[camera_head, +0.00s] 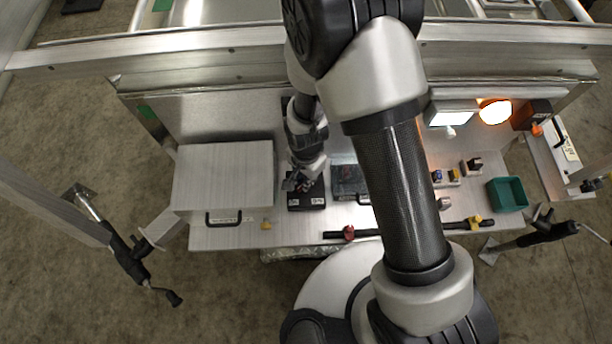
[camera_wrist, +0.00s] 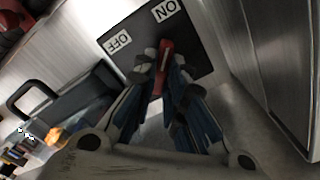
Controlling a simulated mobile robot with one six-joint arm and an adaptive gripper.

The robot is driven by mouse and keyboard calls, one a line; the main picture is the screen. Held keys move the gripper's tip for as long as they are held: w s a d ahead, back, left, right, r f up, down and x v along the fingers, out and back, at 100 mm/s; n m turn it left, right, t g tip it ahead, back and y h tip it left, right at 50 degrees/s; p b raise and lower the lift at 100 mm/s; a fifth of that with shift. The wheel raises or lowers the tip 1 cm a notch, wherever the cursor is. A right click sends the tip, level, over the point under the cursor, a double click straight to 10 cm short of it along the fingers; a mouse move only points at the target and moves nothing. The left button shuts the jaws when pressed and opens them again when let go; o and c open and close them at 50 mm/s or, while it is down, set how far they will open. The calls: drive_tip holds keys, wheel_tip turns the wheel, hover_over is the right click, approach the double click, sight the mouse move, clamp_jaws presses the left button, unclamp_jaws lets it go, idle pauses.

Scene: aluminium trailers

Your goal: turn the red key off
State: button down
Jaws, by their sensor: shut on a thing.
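The red key (camera_wrist: 166,53) stands out from a dark switch box in the wrist view. The box (camera_wrist: 199,41) has a white ON label (camera_wrist: 166,10) and a white OFF label (camera_wrist: 119,41), both upside down in this view. The key's visible end points roughly toward the ON label. My gripper (camera_wrist: 165,70) is shut on the key, its fingertips on both sides of it.
A large metal box (camera_head: 223,178) with a black handle stands close on the left. A dark clear-lidded case (camera_head: 349,182) is just right of the switch box. A green bin (camera_head: 507,194) and several small switches are farther right. A black bar (camera_head: 400,230) runs along the front edge.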

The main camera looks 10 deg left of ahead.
idle(0.4)
drive_tip(key=n, duration=0.4)
drive_tip(key=shift+a+n, duration=0.1)
drive_tip(key=shift+n, duration=0.3)
drive_tip(key=n, duration=0.4)
drive_tip(key=shift+a+n, duration=0.1)
drive_tip(key=shift+n, duration=0.2)
drive_tip(key=n, duration=0.4)
drive_tip(key=shift+a+n, duration=0.1)
drive_tip(key=shift+n, duration=0.2)
drive_tip(key=shift+s+n, duration=0.1)
drive_tip(key=shift+n, duration=1.8)
drive_tip(key=c, duration=1.6)
unclamp_jaws()
drive_tip(key=shift+c, duration=0.2)
